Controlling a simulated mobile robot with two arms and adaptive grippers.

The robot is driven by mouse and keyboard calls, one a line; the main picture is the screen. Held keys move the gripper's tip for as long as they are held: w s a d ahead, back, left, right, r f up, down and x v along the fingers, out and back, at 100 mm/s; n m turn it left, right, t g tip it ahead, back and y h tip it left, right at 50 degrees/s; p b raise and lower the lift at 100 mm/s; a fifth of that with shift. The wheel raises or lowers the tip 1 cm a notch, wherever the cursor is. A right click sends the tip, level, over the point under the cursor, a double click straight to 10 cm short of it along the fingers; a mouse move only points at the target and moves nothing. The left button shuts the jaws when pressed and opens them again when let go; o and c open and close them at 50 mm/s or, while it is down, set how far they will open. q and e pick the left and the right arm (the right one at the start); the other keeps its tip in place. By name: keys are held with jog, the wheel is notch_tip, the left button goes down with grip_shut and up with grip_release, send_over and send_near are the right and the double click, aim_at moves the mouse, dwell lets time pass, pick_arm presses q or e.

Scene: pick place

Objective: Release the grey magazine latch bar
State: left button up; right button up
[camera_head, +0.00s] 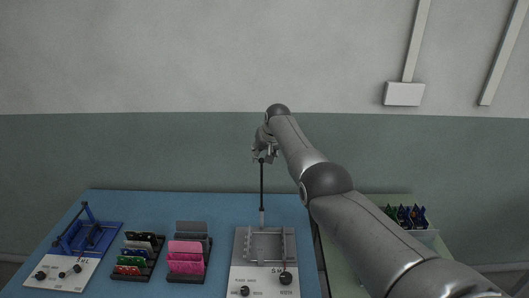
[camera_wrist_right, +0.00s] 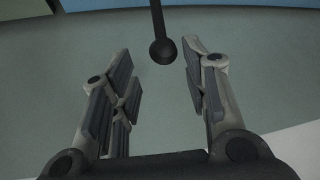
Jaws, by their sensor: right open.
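The grey magazine unit (camera_head: 240,262) stands on the blue table at the centre front. Its latch bar (camera_head: 262,188) rises upright from the back of the unit as a thin dark rod. My right gripper (camera_head: 264,157) is at the top of the bar, high above the table. In the right wrist view the bar's dark round knob (camera_wrist_right: 162,50) shows near and between the fingertips of my open right gripper (camera_wrist_right: 158,62). I cannot tell whether a finger touches it. My left gripper is not in view.
A blue device (camera_head: 90,238) with a raised bar stands at the left of the blue table (camera_head: 150,205). Racks with coloured boards (camera_head: 132,262) and pink boards (camera_head: 186,258) stand between the devices. A bin with blue and green pieces (camera_head: 408,218) is at the right.

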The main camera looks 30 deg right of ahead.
jog(key=shift+s+a, duration=0.1)
jog(key=shift+s+r, duration=0.3)
jog(key=shift+r, duration=0.4)
jog(key=d+v, duration=0.1)
jog(key=v, duration=0.8)
jog(key=shift+a+r, duration=0.3)
jog(key=shift+r, duration=0.15)
jog(key=shift+s+f, duration=0.1)
jog(key=shift+s, duration=0.05)
